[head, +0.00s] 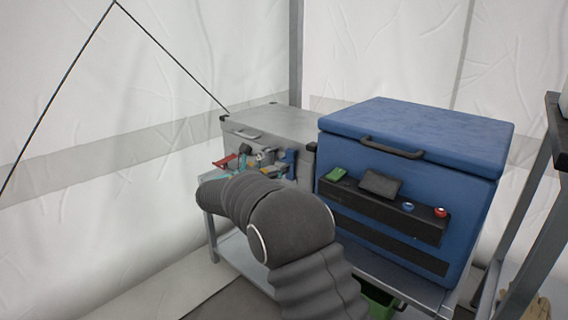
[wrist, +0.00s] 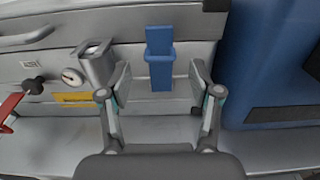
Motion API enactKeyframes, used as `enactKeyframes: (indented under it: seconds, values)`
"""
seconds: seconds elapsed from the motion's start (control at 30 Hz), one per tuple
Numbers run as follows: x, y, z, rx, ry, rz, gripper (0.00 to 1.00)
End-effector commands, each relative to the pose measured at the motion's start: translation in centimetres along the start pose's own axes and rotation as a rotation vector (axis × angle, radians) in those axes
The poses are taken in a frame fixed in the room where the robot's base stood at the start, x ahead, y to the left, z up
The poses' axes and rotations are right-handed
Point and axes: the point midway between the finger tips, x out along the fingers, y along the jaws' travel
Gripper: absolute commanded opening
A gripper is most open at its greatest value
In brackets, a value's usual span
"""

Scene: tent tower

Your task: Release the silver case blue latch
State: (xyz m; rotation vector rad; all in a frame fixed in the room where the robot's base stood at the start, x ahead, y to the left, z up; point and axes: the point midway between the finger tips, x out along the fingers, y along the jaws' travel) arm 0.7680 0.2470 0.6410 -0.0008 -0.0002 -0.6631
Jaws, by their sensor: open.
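The silver case (head: 290,122) stands on a metal bench, left of a blue cooler. In the wrist view its front face (wrist: 120,60) fills the upper left. The blue latch (wrist: 160,60) is an upright blue strip with a wider collar on that face, near its right end; it also shows in the head view (head: 290,160). My gripper (wrist: 159,78) is open, with one finger on each side of the latch's lower part. Neither finger appears to touch it. In the head view my arm covers the lower front of the case and most of my gripper.
A blue cooler (head: 415,135) with a black front panel stands close to the right of the case. Left of the latch are a metal bracket (wrist: 97,65), a gauge (wrist: 72,77), a black knob (wrist: 34,86) and a red lever (wrist: 9,106). The bench top (wrist: 270,150) is bare below.

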Motion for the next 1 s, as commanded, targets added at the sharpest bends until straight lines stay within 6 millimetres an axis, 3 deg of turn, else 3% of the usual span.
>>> enactKeyframes:
  seconds: [0.1,0.3,0.67,0.77,0.93,1.0]
  values:
    - [2.0,-0.1,-0.1,0.000,0.000,-0.002,0.63]
    - [3.8,0.0,0.0,0.000,0.000,0.000,0.63]
    - [4.3,0.0,0.0,0.000,0.000,0.001,0.63]
    - [4.3,0.0,0.0,0.000,0.000,0.001,0.43]
    - [4.3,0.0,0.0,0.000,0.000,0.001,0.01]
    - [4.3,0.0,0.0,0.000,0.000,0.001,0.00]
